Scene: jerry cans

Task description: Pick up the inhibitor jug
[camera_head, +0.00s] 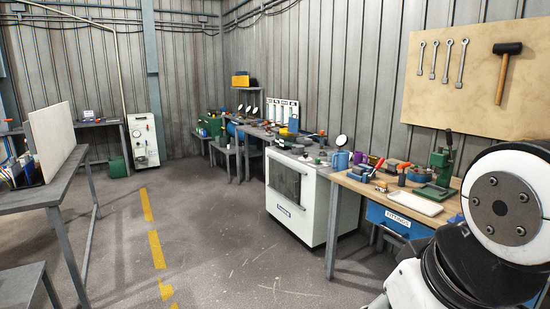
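I cannot make out a thing that is clearly the inhibitor jug; labels are too small to read. A blue mug-like vessel (340,161) stands at the left end of the wooden-topped workbench (377,190), with a small purple vessel beside it. A green container (117,167) stands on the floor at the far left, by the back table. Part of my white and dark arm fills the lower right corner. My gripper does not show.
A white cabinet (296,207) with a dark window adjoins the bench. A white tray (415,203) and a green press (438,170) are on the bench. A grey table (35,196) with an upright panel (53,138) stands left. The middle floor (190,230) is clear.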

